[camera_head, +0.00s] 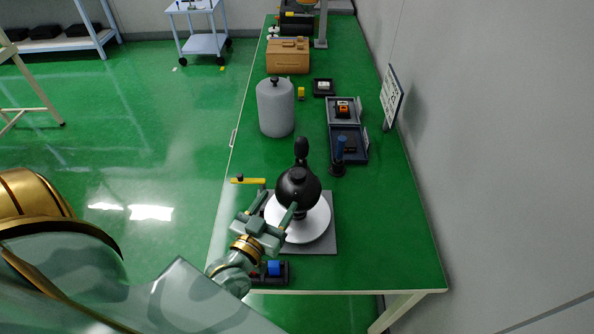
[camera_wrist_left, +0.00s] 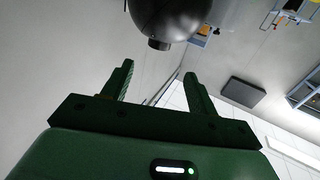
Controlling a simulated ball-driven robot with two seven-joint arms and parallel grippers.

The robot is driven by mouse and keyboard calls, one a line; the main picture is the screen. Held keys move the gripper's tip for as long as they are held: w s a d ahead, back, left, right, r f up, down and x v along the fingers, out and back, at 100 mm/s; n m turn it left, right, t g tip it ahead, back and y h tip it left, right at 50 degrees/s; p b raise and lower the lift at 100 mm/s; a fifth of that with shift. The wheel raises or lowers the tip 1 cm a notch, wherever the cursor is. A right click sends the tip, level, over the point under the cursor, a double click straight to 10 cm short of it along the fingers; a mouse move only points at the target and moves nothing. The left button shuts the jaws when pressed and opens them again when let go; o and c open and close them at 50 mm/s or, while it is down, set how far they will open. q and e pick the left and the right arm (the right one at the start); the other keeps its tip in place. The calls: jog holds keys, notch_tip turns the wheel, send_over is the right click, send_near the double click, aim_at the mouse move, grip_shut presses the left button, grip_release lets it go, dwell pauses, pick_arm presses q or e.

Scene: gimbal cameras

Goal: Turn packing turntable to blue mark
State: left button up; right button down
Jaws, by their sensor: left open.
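The packing turntable is a round white disc (camera_head: 312,230) on a square grey base plate (camera_head: 328,247) on the near part of the green table. A black round object with an upright knob (camera_head: 299,187) stands over the disc and hides part of it. My left gripper (camera_head: 280,200) is open and empty at the disc's left edge, its fingers pointing towards the black object. In the left wrist view the two fingers (camera_wrist_left: 158,68) are spread, with the black round object (camera_wrist_left: 165,18) beyond them. I cannot make out a blue mark on the disc. My right gripper is out of view.
A yellow bar (camera_head: 248,181) lies left of the disc. A black holder with a blue piece (camera_head: 273,268) sits at the near edge. A wall runs along the right.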

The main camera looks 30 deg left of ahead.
aim_at(294, 179)
pick_arm(q)
jog(key=w, duration=0.6)
jog(key=shift+a+f, duration=0.15)
jog(key=w, duration=0.5)
jog(key=shift+a, duration=0.35)
jog(key=shift+w, duration=0.4)
jog(key=shift+s, duration=0.1)
grip_shut()
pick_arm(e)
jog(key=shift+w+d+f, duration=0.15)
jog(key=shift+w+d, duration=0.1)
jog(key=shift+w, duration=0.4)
